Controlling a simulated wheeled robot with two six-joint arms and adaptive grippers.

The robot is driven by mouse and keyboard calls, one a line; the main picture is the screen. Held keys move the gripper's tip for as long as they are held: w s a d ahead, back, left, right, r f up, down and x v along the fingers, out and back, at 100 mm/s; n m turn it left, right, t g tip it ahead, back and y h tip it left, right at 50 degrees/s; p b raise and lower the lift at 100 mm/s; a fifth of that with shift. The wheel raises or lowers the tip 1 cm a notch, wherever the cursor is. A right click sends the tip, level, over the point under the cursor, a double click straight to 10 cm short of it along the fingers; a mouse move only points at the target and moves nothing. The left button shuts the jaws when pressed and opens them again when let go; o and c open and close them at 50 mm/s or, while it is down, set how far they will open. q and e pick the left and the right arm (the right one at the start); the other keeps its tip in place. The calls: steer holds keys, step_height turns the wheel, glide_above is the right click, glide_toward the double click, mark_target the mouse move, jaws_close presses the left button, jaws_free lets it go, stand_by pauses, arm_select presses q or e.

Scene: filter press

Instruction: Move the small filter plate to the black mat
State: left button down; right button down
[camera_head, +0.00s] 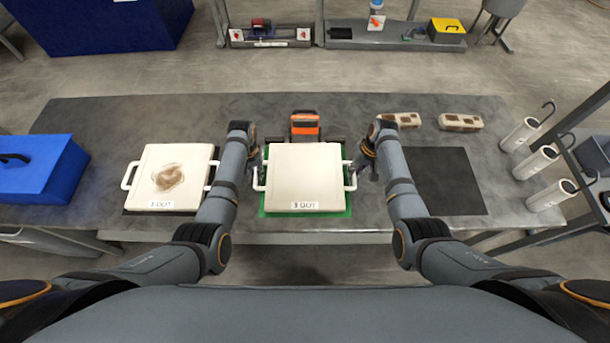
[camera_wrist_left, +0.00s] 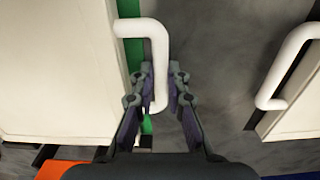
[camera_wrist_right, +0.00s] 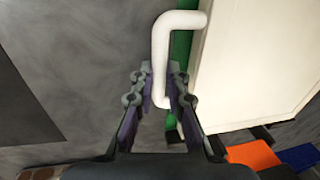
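A white square filter plate (camera_head: 304,175) with a handle on each side lies on a green mat (camera_head: 342,210) in the middle of the table. A similar white plate with a brown stain (camera_head: 170,177) lies to its left. The black mat (camera_head: 445,180) lies bare on the right. My left gripper (camera_head: 257,165) is at the middle plate's left handle; in the left wrist view (camera_wrist_left: 162,75) its fingers are apart on either side of the handle (camera_wrist_left: 161,50). My right gripper (camera_head: 364,165) is at the right handle; its fingers (camera_wrist_right: 158,75) stand open around that handle (camera_wrist_right: 160,45).
An orange and black device (camera_head: 305,124) stands just behind the middle plate. Two brown and white blocks (camera_head: 461,122) lie at the back right. A blue box (camera_head: 40,168) is at the far left, and white cylinders with hooks (camera_head: 535,162) are at the right edge.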

arm_select(q)
steer(key=shift+w+r, duration=0.1)
steer(key=shift+r, duration=0.05)
arm_select(e)
steer(key=shift+w+r, duration=0.1)
steer(key=shift+r, duration=0.05)
